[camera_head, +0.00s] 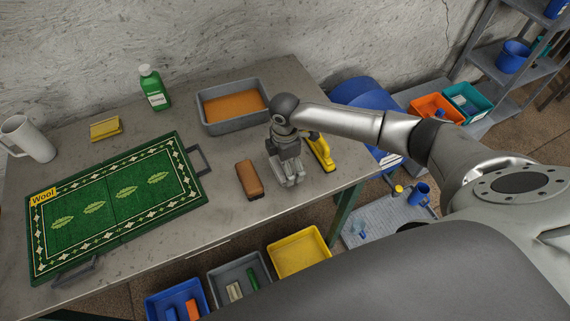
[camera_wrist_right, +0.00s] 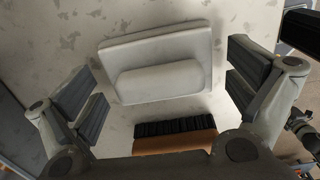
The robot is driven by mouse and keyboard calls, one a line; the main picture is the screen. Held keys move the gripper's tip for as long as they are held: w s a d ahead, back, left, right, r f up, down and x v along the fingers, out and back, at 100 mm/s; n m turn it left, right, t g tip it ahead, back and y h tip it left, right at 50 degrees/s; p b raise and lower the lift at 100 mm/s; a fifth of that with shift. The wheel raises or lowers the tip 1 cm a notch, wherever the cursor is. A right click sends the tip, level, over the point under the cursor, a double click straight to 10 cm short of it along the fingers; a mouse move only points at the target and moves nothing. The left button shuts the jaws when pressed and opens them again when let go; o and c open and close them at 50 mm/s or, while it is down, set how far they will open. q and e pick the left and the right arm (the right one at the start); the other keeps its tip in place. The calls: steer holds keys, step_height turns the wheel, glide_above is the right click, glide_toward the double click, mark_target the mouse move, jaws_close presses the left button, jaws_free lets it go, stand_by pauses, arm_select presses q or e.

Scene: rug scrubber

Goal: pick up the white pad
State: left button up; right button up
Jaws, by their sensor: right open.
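The white pad (camera_wrist_right: 160,72) is a pale slab with a raised block handle, lying on the worktop in the right wrist view. In that view it sits between and beyond the two fingers of my right gripper (camera_wrist_right: 166,92), with a gap on each side. In the head view my right gripper (camera_head: 289,178) is low over the table, right of the brown brush (camera_head: 249,180). There I cannot pick out the pad from the grey fingers, which seem to cover it. My right gripper is open and empty. My left gripper is not in view.
The brown brush with black bristles also shows close to the pad in the wrist view (camera_wrist_right: 175,137). A yellow-handled tool (camera_head: 320,151) lies just right of my gripper. A grey tray (camera_head: 233,124) stands behind. The green rug board (camera_head: 115,203) fills the left side.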

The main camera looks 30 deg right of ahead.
steer(key=c, duration=0.9)
steer(key=shift+r+b, duration=0.45)
steer(key=shift+r, duration=0.1)
steer(key=s+a+r+b, duration=0.1)
steer(key=s+r, duration=0.3)
steer(key=s+a+r+b, duration=0.1)
steer(key=s+r, duration=0.3)
steer(key=s, duration=0.1)
steer(key=s+a+r+b, duration=0.1)
steer(key=s+a+r, duration=0.1)
steer(key=s+r, duration=0.2)
steer(key=shift+s+a, duration=0.1)
steer(key=shift+s, duration=0.05)
steer(key=o, duration=0.5)
steer(key=c, duration=0.7)
